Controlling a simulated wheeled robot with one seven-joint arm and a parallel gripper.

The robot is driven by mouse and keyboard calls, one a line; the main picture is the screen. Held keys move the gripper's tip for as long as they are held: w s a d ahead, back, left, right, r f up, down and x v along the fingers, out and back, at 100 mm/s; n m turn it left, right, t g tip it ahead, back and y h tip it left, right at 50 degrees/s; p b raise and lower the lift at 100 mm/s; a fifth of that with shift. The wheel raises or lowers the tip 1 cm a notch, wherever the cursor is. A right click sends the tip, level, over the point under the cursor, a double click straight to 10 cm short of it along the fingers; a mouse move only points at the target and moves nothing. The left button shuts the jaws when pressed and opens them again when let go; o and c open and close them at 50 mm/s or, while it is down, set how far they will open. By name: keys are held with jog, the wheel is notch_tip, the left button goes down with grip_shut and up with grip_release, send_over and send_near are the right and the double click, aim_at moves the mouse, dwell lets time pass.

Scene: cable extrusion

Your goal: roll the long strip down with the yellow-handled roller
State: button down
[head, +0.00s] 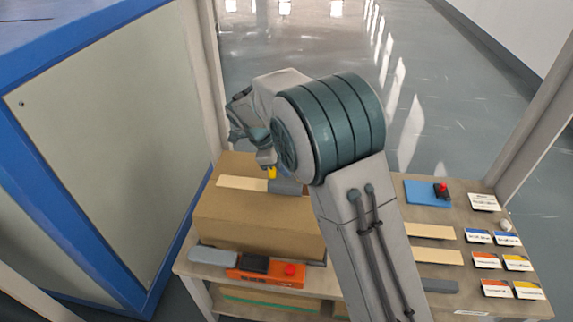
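A brown box-shaped block (258,235) stands on the workbench at the left. A long cream strip (240,183) lies flat along its top; its right part is hidden by my arm and the tool. My gripper (267,161) is above the block's top, near the strip's visible right end. A yellow handle (271,173) shows at the fingertips, and my gripper appears shut on it. A grey part, possibly the roller, shows just beside it over the block's top. Whether it touches the strip is too small to tell.
An orange device with a red button (265,273) and a grey piece (213,257) lie in front of the block. At right are pale strips (431,231), a blue pad (425,193) with a red-topped object, and several label cards (486,260). A blue-framed cabinet (120,150) stands close at left.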

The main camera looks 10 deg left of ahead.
jog(key=shift+a, duration=0.15)
jog(key=shift+a+f, duration=0.1)
jog(key=shift+a, duration=1)
jog(key=shift+a+f, duration=0.2)
jog(key=shift+a, duration=0.2)
jog(key=shift+a+r+p, duration=0.15)
jog(key=shift+a+p, duration=0.4)
jog(key=shift+a, duration=1.25)
jog(key=shift+w+a+r+p, duration=0.15)
jog(key=shift+a+p, duration=0.2)
jog(key=shift+a, duration=0.5)
jog(key=shift+w+a+r+p, duration=0.1)
jog(key=shift+a+p, duration=0.2)
jog(key=shift+a, duration=0.6)
